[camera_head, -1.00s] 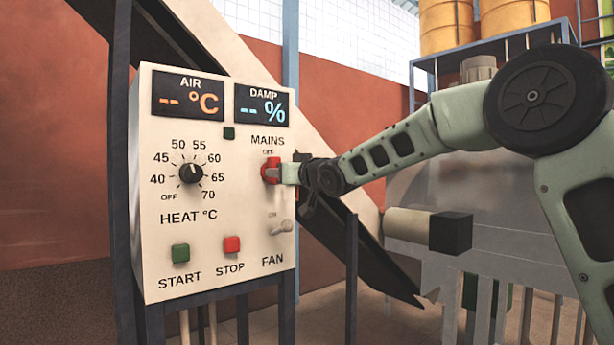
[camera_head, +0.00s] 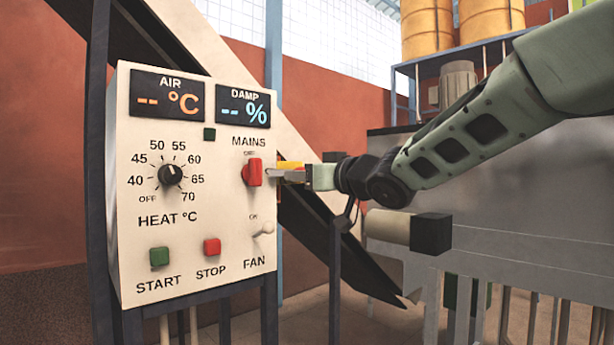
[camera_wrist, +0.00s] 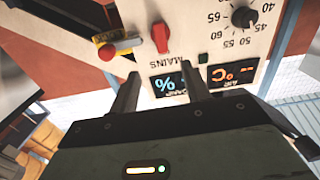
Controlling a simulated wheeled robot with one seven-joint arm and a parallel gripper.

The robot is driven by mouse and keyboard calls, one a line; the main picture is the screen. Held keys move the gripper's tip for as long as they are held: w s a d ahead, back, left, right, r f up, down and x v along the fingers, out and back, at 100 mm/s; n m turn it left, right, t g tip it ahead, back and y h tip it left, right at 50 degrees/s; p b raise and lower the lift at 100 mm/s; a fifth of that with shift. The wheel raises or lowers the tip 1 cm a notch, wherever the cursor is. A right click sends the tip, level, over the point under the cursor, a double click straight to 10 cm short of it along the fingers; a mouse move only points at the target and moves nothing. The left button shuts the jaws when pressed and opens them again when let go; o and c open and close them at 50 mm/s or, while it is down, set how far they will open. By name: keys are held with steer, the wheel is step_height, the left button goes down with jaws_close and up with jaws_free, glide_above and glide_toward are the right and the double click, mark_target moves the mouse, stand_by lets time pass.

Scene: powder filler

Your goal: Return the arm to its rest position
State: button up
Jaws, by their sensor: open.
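My gripper (camera_head: 272,174) is in front of the right part of the cream control panel (camera_head: 190,265), close to the red MAINS switch (camera_head: 252,172). In the wrist view, my gripper (camera_wrist: 160,72) has its two fingers spread apart with nothing between them. The MAINS switch (camera_wrist: 161,38) lies beyond the fingertips, with a visible gap. My arm reaches in from the right in the head view, outstretched rather than folded.
A yellow box (camera_wrist: 118,37) with a red button (camera_wrist: 107,52) sits beside the panel's edge. A cream cylinder with a black end (camera_head: 430,231) juts out below my forearm. A dark sloping chute (camera_head: 315,225) runs behind the panel. Yellow drums (camera_head: 427,28) stand at upper right.

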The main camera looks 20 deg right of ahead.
stand_by(0.3)
steer(key=s+a+f+g+h+p, duration=0.1)
steer(key=s+a+f+g, duration=0.35)
steer(key=f, duration=0.45)
steer(key=s+a+f+g+h+p, duration=0.1)
steer(key=s+a+f+g, duration=0.2)
steer(key=s+a+f, duration=0.45)
steer(key=s+f+n+g+h, duration=0.1)
steer(key=s+f+g, duration=0.4)
steer(key=s, duration=0.7)
steer(key=s+f+n+g+h, duration=0.2)
steer(key=s+f+g, duration=0.2)
steer(key=s+f, duration=0.5)
steer(key=s, duration=0.3)
steer(key=shift+s+f+n+g+p, duration=0.2)
steer(key=shift+f+n+g+p, duration=0.1)
steer(key=shift+n+g, duration=0.1)
